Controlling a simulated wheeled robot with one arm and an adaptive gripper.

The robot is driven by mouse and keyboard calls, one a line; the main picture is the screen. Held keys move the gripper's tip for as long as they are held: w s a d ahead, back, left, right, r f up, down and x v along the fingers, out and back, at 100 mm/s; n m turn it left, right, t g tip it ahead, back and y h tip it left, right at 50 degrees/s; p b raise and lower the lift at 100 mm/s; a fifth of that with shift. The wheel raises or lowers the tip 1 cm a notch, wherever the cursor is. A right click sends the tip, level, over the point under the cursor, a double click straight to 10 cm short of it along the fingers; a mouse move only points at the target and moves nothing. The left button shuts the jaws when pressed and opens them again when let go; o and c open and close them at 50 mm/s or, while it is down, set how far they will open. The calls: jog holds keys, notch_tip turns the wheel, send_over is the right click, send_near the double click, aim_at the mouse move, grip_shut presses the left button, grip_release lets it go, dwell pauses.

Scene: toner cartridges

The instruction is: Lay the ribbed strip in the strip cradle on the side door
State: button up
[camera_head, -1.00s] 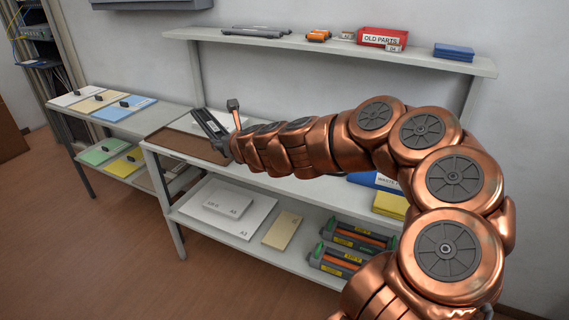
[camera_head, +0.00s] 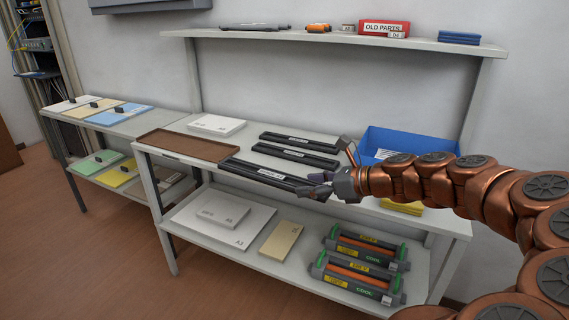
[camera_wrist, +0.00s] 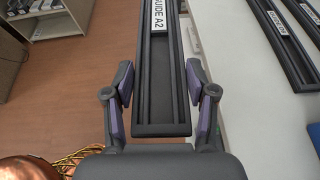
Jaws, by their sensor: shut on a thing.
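My gripper (camera_head: 322,188) is shut on one end of a long dark guide bar (camera_head: 262,173) at the front edge of the middle table. In the wrist view the bar (camera_wrist: 163,85) runs lengthwise between my two fingers (camera_wrist: 163,104), has long raised rails and carries a label reading "GUIDE A2". I cannot tell whether it is the ribbed strip. Two similar dark bars, a rear one (camera_head: 298,141) and a nearer one (camera_head: 295,155), lie on the tabletop behind it. I cannot make out a side door or a strip cradle in these views.
A brown tray (camera_head: 187,156) and a white pad (camera_head: 216,122) are at the table's left. A blue bin (camera_head: 420,138) stands at its right. Toner cartridges (camera_head: 352,283) and boards are on the lower shelf. The upper shelf (camera_head: 350,38) holds a red "OLD PARTS" box (camera_head: 383,28).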

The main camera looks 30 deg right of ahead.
aim_at(326, 201)
jog(key=shift+n+g+y, duration=0.3)
jog(key=shift+n+y, duration=0.1)
jog(key=s, duration=0.1)
jog(key=s+f, duration=0.1)
jog(key=s, duration=0.1)
jog(key=s+f+b, duration=0.1)
jog(key=shift+s+d+f, duration=0.1)
jog(key=shift+s+d, duration=0.25)
jog(key=w+d, duration=0.3)
jog(key=w, duration=0.1)
jog(key=w+d+f, duration=0.1)
jog(key=w+d, duration=0.2)
jog(key=w, duration=0.1)
jog(key=w+d+b, duration=0.1)
jog(key=w+d, duration=0.3)
jog(key=shift+d+f, duration=0.1)
jog(key=shift+f, duration=0.1)
jog(key=shift+f+b, duration=0.55)
jog(key=shift+f, duration=1.2)
jog(key=o, duration=1.2)
jog(key=shift+f, duration=0.1)
